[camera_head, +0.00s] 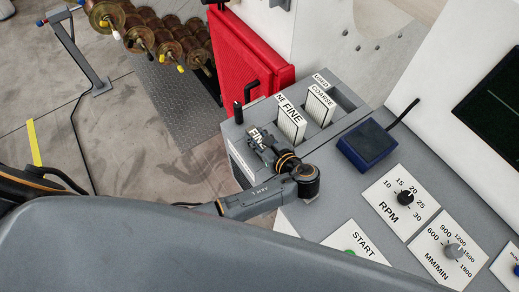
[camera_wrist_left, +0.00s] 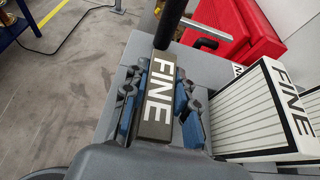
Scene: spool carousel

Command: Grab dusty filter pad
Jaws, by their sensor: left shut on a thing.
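The dusty filter pad (camera_wrist_left: 158,98) has a dull grey-brown top edge marked FINE. It stands between the blue-padded fingers of my left gripper (camera_wrist_left: 160,110), which is shut on it. In the head view the pad's FINE edge (camera_head: 256,138) shows at the left part of the grey console, and my left gripper (camera_head: 266,150) covers much of it. I cannot tell whether the pad still sits in its slot. A clean white pad marked FINE (camera_head: 291,122) stands to its right, and shows large in the left wrist view (camera_wrist_left: 262,115). My right gripper is not in view.
A white COARSE pad (camera_head: 319,105) stands behind the clean pad, near a USED label (camera_head: 321,80). A black upright handle (camera_head: 238,112) is close to my gripper. A blue box (camera_head: 368,144) and dials (camera_head: 405,198) are on the console, with a red cabinet (camera_head: 240,60) behind.

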